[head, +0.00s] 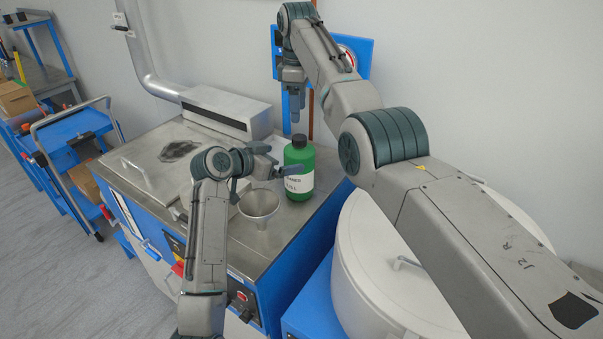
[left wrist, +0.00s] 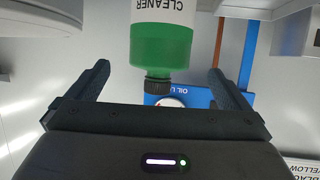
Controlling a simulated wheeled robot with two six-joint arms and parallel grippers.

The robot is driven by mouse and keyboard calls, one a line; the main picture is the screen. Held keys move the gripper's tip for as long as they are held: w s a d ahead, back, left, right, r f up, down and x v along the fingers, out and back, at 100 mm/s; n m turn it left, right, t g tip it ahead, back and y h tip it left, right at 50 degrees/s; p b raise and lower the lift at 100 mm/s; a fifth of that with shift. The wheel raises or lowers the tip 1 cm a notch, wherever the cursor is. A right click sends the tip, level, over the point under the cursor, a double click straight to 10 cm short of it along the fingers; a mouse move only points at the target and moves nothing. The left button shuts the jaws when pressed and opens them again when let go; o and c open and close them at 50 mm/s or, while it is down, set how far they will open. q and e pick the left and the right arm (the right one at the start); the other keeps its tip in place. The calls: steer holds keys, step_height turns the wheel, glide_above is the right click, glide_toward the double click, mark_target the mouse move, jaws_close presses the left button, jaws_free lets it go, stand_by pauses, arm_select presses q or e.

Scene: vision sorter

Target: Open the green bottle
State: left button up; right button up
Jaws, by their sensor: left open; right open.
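The green bottle (head: 296,159) stands upright on the metal top of the blue machine, with a white label and a black cap (head: 299,140). In the left wrist view the bottle (left wrist: 161,45) appears upside down, its ribbed cap (left wrist: 157,85) between the two fingers. My left gripper (head: 284,160) is open beside the bottle's upper part, with a finger on either side in its wrist view; I cannot tell whether it touches. My right gripper (head: 295,112) points down just above the cap; its fingers overlap in the head view and nothing shows held in it.
A metal funnel (head: 260,204) stands left of the bottle, under my left gripper. A lidded steel basin (head: 165,160) and a grey box (head: 225,112) are further left. A large white drum (head: 375,260) stands at the right. A blue wall panel (head: 358,68) is behind.

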mark_target(288, 157)
arm_select(q)
steer(key=x, duration=0.6)
steer(key=shift+w+d, duration=0.1)
arm_select(e)
steer(key=shift+w+d+f, duration=0.15)
steer(key=shift+w+d, duration=0.05)
arm_select(q)
steer(key=shift+w+d+f, duration=0.3)
steer(key=shift+w+d, duration=0.1)
arm_select(e)
steer(key=shift+s+a, duration=0.1)
arm_select(q)
steer(key=shift+c, duration=0.4)
